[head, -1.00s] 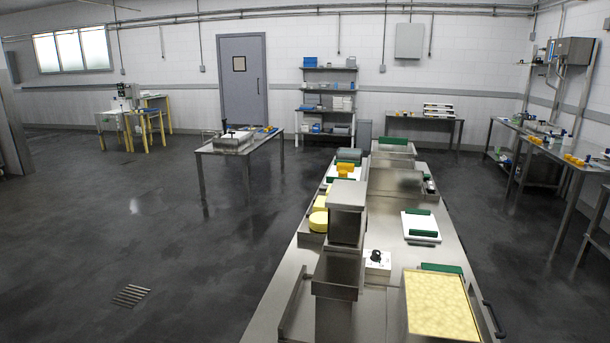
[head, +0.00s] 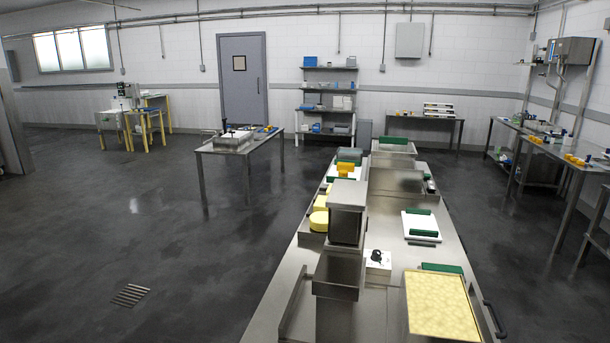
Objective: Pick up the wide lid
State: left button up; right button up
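I cannot tell for sure which thing is the wide lid. A flat white piece (head: 421,224) with green bars on its near and far sides lies on the right part of the long steel bench (head: 388,210). Farther back, another white piece with a green bar is partly hidden behind the tall steel box (head: 347,212). A tray of pale yellow curd (head: 437,305) with a green bar behind it stands at the near right of the bench. Neither of my grippers shows in the head view.
A yellow cheese block (head: 319,221) sits left of the steel box. A small white box with a black knob (head: 378,262) stands in front. A side table (head: 236,148) stands at the left, and worktables line the right wall.

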aim_at(419, 224)
jog(key=k+l, duration=0.1)
jog(key=l, duration=1.55)
jog(key=k+l, duration=0.15)
jog(key=l, duration=0.65)
